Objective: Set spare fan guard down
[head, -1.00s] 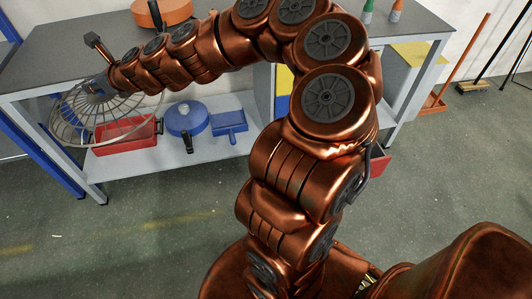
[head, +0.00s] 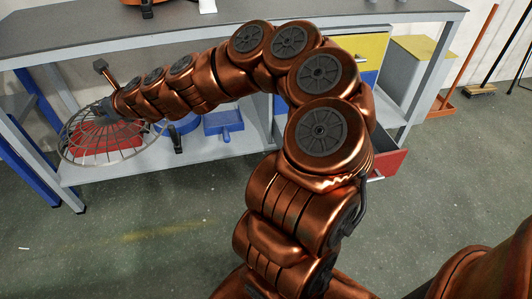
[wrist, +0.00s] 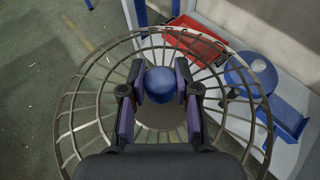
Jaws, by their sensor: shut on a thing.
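The spare fan guard is a round wire cage (head: 72,157) at the left of the head view, in front of the bench's lower shelf and apart from the floor. In the wrist view its rings and spokes (wrist: 70,122) spread around my fingers. My gripper (head: 106,112) is shut on the guard's blue central knob (wrist: 160,84). In the wrist view the two fingers (wrist: 160,98) stand on either side of that knob. The guard's underside is hidden.
A grey workbench (head: 230,22) has a lower shelf (head: 185,162). On the shelf are a red tray (wrist: 190,43), a blue round pan (wrist: 252,75) and a blue dustpan (head: 224,123). A red drawer (head: 387,163) stands out at right. Floor in front is clear.

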